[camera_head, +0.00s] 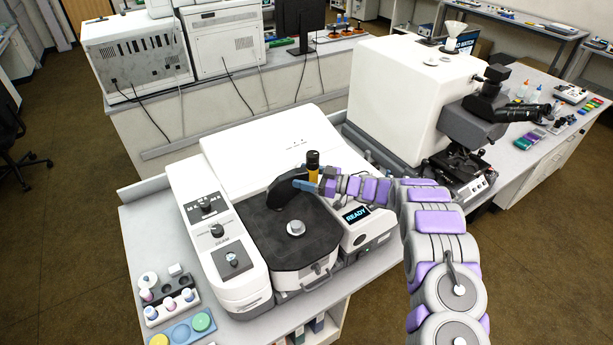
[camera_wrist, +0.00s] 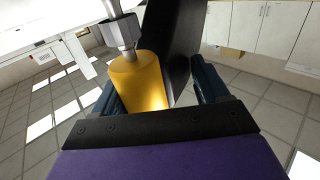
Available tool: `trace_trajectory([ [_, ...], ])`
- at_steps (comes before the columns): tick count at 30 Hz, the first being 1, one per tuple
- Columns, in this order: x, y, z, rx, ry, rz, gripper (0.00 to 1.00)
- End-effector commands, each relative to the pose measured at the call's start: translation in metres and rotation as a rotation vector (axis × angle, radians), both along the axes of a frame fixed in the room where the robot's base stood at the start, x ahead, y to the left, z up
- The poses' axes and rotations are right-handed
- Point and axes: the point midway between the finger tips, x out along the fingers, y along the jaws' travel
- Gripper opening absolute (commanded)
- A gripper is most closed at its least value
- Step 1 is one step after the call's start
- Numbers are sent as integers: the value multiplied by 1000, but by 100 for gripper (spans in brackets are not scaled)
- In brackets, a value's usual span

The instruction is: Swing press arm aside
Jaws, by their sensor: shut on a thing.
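The press arm (camera_head: 290,197) is a dark, rounded arm standing over the black sample plate (camera_head: 318,240) of the white instrument. A yellow knob with a black top (camera_head: 313,165) is at its right end. My gripper (camera_head: 305,185) reaches in from the right at the knob. In the wrist view, the yellow cylinder of the knob (camera_wrist: 138,82) lies between the blue fingers of my gripper (camera_wrist: 157,80), with a metal tip against it. The dark press arm (camera_wrist: 184,40) runs up behind it. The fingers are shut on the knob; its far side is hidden.
A small round metal piece (camera_head: 296,228) sits on the plate. A READY display box (camera_head: 357,214) stands right of it, under my arm. A white microscope unit (camera_head: 405,95) is behind to the right. Sample holders (camera_head: 165,298) lie at the front left.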

Motion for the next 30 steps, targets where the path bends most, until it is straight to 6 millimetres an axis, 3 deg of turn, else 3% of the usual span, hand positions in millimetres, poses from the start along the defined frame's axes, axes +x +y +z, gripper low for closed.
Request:
trace_trajectory([
  [21, 0, -8, 0, 2, 2, -8, 66],
  [26, -6, -26, 0, 3, 1, -9, 66],
  [30, -16, -54, -1, 3, 1, -10, 66],
])
